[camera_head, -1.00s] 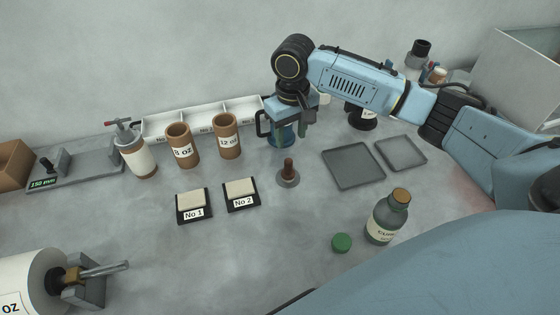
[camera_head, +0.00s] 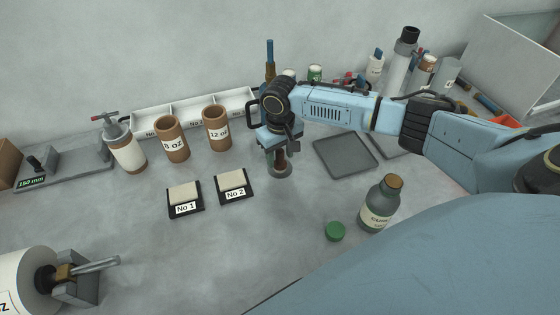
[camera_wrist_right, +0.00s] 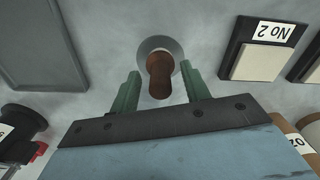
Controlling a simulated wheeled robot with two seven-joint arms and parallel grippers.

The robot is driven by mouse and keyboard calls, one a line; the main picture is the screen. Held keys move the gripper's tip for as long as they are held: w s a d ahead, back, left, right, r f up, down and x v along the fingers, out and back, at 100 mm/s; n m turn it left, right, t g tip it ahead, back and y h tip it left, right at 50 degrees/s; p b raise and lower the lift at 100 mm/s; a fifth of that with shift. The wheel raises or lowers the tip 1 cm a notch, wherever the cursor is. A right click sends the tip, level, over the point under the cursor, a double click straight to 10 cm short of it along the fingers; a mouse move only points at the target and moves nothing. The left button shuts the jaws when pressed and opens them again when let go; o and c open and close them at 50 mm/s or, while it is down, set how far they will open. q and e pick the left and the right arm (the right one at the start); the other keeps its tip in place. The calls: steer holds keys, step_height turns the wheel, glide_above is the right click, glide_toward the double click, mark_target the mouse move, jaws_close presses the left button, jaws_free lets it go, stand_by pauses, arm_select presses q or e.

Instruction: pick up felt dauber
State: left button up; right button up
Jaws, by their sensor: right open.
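The felt dauber (camera_head: 281,163) appears to be the piece with a brown upright handle on a round grey base, on the grey table. My right gripper (camera_head: 280,148) is right above it in the head view and hides the handle's top. In the right wrist view the brown handle (camera_wrist_right: 160,80) stands between the two green fingers of my open right gripper (camera_wrist_right: 160,77), with a gap on each side. Its round grey base (camera_wrist_right: 160,46) shows beyond the fingertips. My left gripper is not in view.
Pads No 1 (camera_head: 185,196) and No 2 (camera_head: 232,183) lie to the left. A dark tray (camera_head: 345,156) lies to the right. Brown cups (camera_head: 172,139) stand at the back left.

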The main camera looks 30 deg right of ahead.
jaws_close()
steer(key=shift+r, duration=0.1)
